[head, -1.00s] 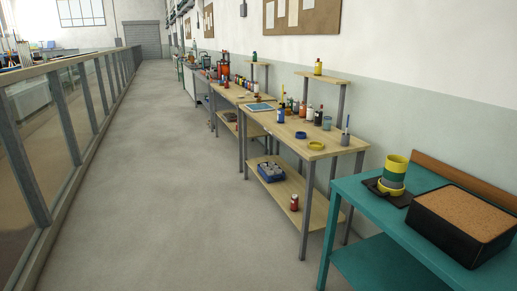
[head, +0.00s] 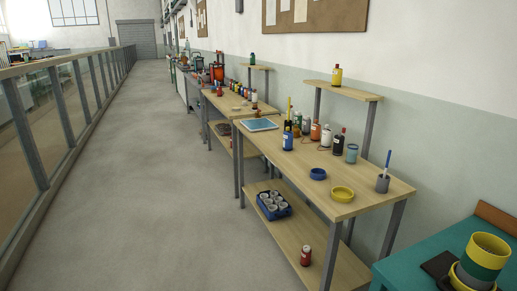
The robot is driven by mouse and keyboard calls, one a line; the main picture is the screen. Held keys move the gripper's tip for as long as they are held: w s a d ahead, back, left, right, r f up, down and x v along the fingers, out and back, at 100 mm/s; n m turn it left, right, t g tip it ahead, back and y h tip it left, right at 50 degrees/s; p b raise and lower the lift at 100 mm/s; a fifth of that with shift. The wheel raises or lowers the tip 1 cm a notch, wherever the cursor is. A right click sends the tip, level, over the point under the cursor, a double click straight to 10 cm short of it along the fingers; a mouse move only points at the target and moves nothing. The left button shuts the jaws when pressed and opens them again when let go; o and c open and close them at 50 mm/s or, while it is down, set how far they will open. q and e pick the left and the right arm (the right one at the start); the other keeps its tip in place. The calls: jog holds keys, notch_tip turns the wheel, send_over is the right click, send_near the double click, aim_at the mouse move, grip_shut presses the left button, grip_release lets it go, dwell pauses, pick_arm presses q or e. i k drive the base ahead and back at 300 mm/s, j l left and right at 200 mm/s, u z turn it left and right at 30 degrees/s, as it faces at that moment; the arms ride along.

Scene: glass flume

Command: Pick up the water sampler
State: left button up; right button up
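I cannot tell for certain which item is the water sampler. A yellow, green and grey cylinder (head: 484,258) stands on the teal table at the lower right, cut off by the picture's edge. Several bottles, one of them a blue bottle (head: 288,140), stand on the near wooden workbench (head: 262,147). A blue dish (head: 317,174), a yellow dish (head: 343,194) and a grey cup with a blue stick (head: 383,183) are on the same bench. Neither of my grippers is in view.
A blue crate of cans (head: 272,205) and a red can (head: 306,256) are on the bench's lower shelf. The teal table (head: 425,250) stands at the right. A glass-panelled railing (head: 62,113) runs along the left. The grey floor (head: 160,190) between is clear.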

aim_at(288, 137)
jog(key=i, duration=1.85)
jog(key=i+z, duration=0.2)
jog(key=i, duration=0.25)
jog(key=i+j+z, duration=0.2)
jog(key=i, duration=0.2)
